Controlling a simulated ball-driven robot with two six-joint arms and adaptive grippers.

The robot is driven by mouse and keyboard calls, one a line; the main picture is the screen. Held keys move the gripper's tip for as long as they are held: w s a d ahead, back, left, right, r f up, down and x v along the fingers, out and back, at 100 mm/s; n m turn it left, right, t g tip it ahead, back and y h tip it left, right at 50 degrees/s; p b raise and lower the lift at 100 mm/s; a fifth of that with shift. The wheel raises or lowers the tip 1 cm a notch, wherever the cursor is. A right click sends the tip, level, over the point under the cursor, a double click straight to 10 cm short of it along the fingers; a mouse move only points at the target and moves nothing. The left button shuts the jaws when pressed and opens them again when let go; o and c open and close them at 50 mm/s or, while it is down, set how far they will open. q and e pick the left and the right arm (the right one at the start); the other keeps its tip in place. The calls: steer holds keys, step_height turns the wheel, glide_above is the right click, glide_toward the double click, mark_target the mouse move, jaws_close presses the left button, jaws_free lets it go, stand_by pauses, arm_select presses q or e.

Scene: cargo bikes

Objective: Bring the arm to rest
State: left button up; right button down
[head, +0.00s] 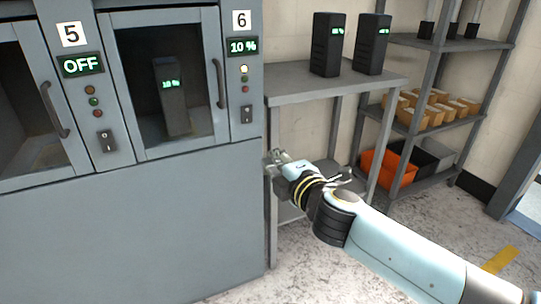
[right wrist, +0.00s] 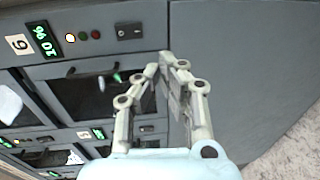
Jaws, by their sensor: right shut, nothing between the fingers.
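My right arm (head: 400,242) is light blue and reaches in from the lower right in the head view. Its gripper (head: 272,157) is in front of the lower right edge of the grey charging cabinet (head: 130,225). In the right wrist view the gripper (right wrist: 166,62) is shut and empty, its fingertips together in front of the cabinet face. Whether it touches the cabinet is hard to tell. My left gripper is not in view.
Bay 6 is closed, with a black battery (head: 173,97) inside and a 10 % display (head: 242,47). Bay 5's display (head: 81,65) reads OFF. Two batteries (head: 327,45) (head: 372,44) stand on a grey table (head: 300,84). A shelf (head: 450,44) with boxes and bins stands behind.

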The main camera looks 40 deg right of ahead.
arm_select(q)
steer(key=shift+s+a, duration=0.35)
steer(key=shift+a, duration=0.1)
arm_select(e)
steer(key=s+f+m+g+y+p, duration=0.1)
steer(key=s+f+m+g+p, duration=0.2)
steer(key=s+f, duration=0.95)
steer(key=s+f+m+g+p, duration=0.1)
steer(key=s+f+m+g, duration=0.4)
steer(key=f, duration=1.2)
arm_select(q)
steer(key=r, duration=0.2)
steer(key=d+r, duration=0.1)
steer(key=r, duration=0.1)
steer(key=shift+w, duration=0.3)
arm_select(e)
steer(key=s+a+f+m+g, duration=0.1)
steer(key=s+f+m+g, duration=0.1)
steer(key=s, duration=0.9)
steer(key=s+a+f+m+g+y, duration=0.1)
steer(key=s+f, duration=0.4)
steer(key=s, duration=0.5)
steer(key=s+a+f+m+g+y, duration=0.1)
steer(key=s+f+m+g, duration=0.3)
steer(key=s, duration=0.7)
steer(key=shift+s+a+f+g, duration=0.2)
steer(key=shift+s+a+g, duration=0.1)
steer(key=shift+g, duration=0.2)
